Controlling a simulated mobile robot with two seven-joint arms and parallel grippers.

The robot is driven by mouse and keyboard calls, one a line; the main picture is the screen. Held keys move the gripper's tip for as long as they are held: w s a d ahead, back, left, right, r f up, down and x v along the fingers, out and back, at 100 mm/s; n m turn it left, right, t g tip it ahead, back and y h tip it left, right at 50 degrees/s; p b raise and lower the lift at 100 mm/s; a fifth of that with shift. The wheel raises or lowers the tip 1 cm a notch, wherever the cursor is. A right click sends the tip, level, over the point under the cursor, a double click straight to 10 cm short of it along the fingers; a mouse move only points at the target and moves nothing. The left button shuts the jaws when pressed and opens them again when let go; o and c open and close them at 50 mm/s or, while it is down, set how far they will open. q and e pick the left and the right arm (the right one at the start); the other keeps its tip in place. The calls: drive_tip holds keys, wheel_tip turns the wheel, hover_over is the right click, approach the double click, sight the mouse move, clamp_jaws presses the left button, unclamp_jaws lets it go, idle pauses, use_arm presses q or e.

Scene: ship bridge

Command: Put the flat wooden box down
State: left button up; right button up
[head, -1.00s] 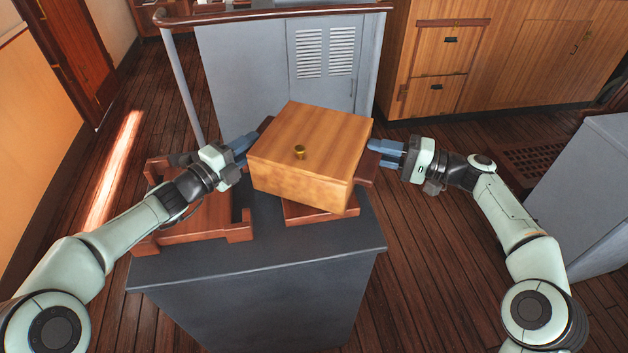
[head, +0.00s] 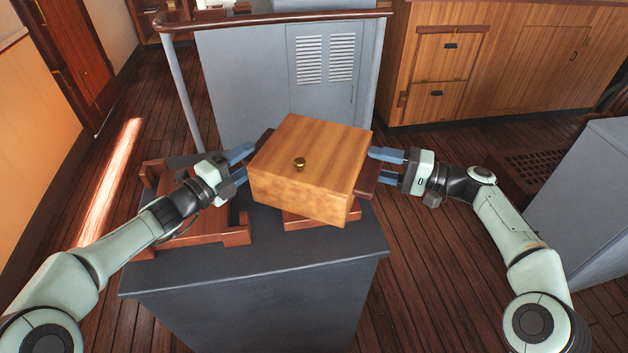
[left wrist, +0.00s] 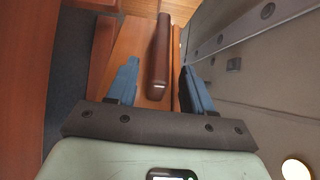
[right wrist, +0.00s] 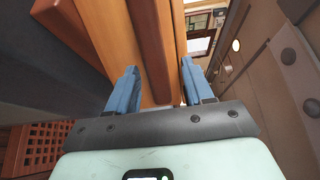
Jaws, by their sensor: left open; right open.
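The flat wooden box (head: 312,151), light brown with a small brass knob on its front part, sits level over a reddish-brown wooden stand (head: 300,219) on a dark-topped grey cabinet (head: 260,257). Dark brown bar handles stick out at both sides. My left gripper (head: 243,164) is open at the left side; in the left wrist view the handle (left wrist: 160,60) lies between its spread fingers. My right gripper (head: 375,167) is open at the right side; in the right wrist view the other handle (right wrist: 150,50) lies between its fingers. The contact under the box is mostly hidden.
A reddish-brown wooden rack (head: 215,236) stands on the cabinet left of the box. A grey console with a wooden rail (head: 270,70) is close behind. Another grey cabinet (head: 590,190) stands at the right. The cabinet top in front of the box is clear.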

use_arm(q)
drive_tip(key=v, duration=1.1)
drive_tip(key=shift+a, duration=0.1)
use_arm(e)
drive_tip(key=shift+d, duration=0.1)
drive_tip(key=v, duration=1.1)
drive_tip(key=shift+s+d, duration=0.2)
drive_tip(key=shift+d, duration=0.2)
drive_tip(key=shift+s+f, duration=0.1)
